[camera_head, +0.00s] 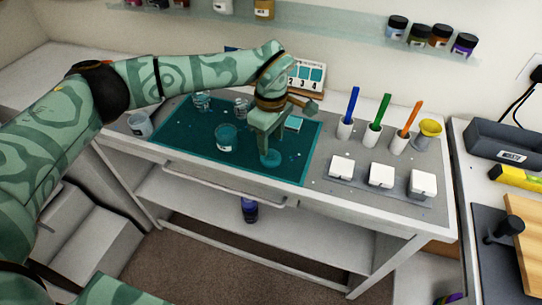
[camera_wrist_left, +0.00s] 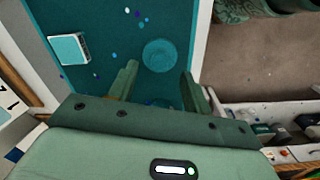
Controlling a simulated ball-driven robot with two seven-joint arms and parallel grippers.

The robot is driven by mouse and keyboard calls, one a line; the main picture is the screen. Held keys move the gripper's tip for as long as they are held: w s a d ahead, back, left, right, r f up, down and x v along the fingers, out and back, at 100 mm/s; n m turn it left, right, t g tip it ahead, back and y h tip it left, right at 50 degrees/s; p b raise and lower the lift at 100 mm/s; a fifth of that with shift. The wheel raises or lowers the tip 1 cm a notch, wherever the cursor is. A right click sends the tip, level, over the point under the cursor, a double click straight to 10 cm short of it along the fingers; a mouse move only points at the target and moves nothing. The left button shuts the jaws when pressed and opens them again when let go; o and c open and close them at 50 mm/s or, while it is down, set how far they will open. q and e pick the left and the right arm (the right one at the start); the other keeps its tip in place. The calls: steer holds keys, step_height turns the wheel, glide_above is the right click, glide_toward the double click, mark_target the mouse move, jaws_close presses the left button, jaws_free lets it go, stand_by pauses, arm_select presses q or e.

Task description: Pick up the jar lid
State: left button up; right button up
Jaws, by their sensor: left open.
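The jar lid (camera_head: 270,158), a round teal disc, lies flat on the teal mat (camera_head: 190,143) near its front edge. In the left wrist view the lid (camera_wrist_left: 160,55) shows just past the fingertips, nearly the colour of the mat. My left gripper (camera_head: 266,148) points down above the lid, with its fingers partly overlapping it in the head view. In the left wrist view the left gripper (camera_wrist_left: 157,80) is open, with nothing between its fingers. I cannot tell the exact height left above the lid. My right gripper is not in view.
A small teal-topped block (camera_head: 294,123) lies on the mat's far side. White blocks (camera_head: 381,175) and holders with coloured sticks (camera_head: 373,136) stand to the right. Small coloured specks dot the mat.

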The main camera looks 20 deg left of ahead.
mark_target(271, 152)
arm_select(q)
step_height(271, 152, down, 4)
steer(key=shift+b, duration=0.3)
steer(key=c, duration=1.1)
steer(key=shift+o, duration=0.2)
